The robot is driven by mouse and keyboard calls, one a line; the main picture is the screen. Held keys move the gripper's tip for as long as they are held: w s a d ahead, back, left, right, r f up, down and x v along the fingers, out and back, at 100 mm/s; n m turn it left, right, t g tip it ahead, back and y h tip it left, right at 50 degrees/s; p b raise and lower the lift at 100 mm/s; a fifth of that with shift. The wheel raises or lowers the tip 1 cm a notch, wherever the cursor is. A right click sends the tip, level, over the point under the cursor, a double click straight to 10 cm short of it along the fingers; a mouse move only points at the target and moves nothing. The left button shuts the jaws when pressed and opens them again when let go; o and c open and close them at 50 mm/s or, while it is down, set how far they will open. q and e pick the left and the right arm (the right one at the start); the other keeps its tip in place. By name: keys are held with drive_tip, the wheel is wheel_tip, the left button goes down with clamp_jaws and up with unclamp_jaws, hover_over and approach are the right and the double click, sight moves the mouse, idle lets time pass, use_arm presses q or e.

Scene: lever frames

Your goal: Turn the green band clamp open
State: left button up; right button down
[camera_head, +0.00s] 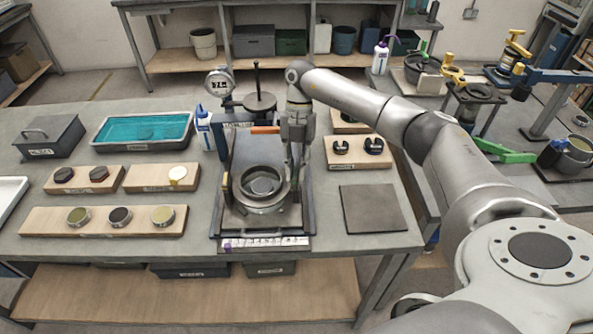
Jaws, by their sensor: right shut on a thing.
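My right gripper (293,172) points down at the right side of a round metal vessel (258,204). It is shut on a small part there, which the fingers mostly hide. The vessel sits on a dark base plate (228,222) in the middle of the bench and has a ring around it. An orange bar (265,130) lies behind it. A green lever-like piece (505,152) shows on the right bench; I cannot tell whether it belongs to a band clamp. No green shows clearly on the vessel. My left gripper is out of view.
A dial gauge (219,83) and post stand behind the vessel. A teal-filled tray (143,131), a grey lidded box (50,136) and wooden blocks (104,220) with small round parts are at left. A flat dark pad (372,209) lies at right.

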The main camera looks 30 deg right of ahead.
drive_tip(key=shift+w+n+h+b, duration=0.1)
drive_tip(key=shift+n+h+b, duration=0.25)
drive_tip(key=shift+n, duration=0.65)
drive_tip(key=c, duration=1.4)
unclamp_jaws()
drive_tip(key=shift+g, duration=0.3)
drive_tip(key=shift+c, duration=0.2)
drive_tip(key=shift+r, duration=0.25)
drive_tip(key=v, duration=1.1)
drive_tip(key=shift+r, duration=0.25)
